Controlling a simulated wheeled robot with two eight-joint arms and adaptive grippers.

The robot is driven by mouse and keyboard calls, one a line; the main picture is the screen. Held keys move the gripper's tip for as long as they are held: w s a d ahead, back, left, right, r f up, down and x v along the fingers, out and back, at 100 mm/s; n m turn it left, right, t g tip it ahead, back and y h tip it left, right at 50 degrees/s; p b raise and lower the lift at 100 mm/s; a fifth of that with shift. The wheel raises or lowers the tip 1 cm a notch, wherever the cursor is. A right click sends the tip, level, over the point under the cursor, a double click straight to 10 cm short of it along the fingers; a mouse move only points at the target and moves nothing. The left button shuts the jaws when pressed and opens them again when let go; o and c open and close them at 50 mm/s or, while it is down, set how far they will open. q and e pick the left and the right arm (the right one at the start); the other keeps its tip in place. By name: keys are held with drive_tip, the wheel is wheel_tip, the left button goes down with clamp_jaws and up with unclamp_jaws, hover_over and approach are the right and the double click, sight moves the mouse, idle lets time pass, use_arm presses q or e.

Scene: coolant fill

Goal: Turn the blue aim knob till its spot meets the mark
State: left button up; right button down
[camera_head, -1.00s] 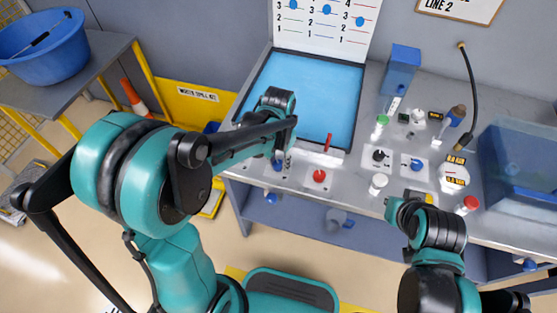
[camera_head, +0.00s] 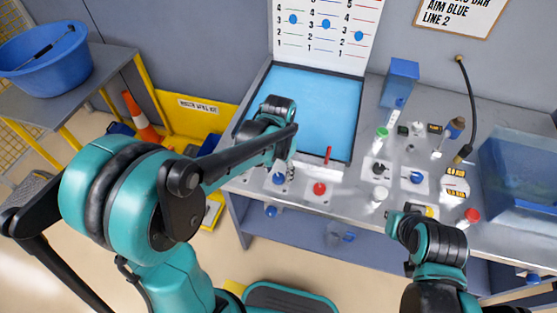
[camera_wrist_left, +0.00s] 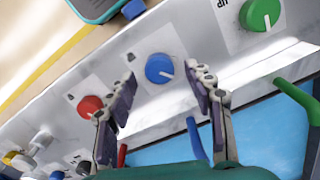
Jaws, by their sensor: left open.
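The blue knob (camera_head: 279,178) sits on the bench's front strip; in the left wrist view the blue knob (camera_wrist_left: 160,68) has a white pointer line toward its lower right. My left gripper (camera_head: 288,166) is beside it. In the left wrist view its two fingers (camera_wrist_left: 163,97) are spread and empty, with the knob showing between and beyond their tips, apart from them. On the white wall board (camera_head: 345,50), the middle blue spot (camera_head: 326,24) is near the 3; the mark itself is too small to make out. My right arm hangs over the bench's right; its fingers are not distinguishable.
A red knob (camera_wrist_left: 90,105) and a green knob (camera_wrist_left: 260,14) flank the blue one. Blue, red and green levers stand behind. A blue-floored tray (camera_head: 325,100) lies at the back. The wall sign (camera_head: 460,16) reads "AIM BLUE LINE 2". Bottles and small knobs crowd the right.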

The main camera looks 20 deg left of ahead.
sight(278, 177)
use_arm(q)
wheel_tip(278, 177, up, 10)
drive_tip(key=shift+r, duration=0.2)
drive_tip(key=shift+s, duration=0.1)
idle(0.4)
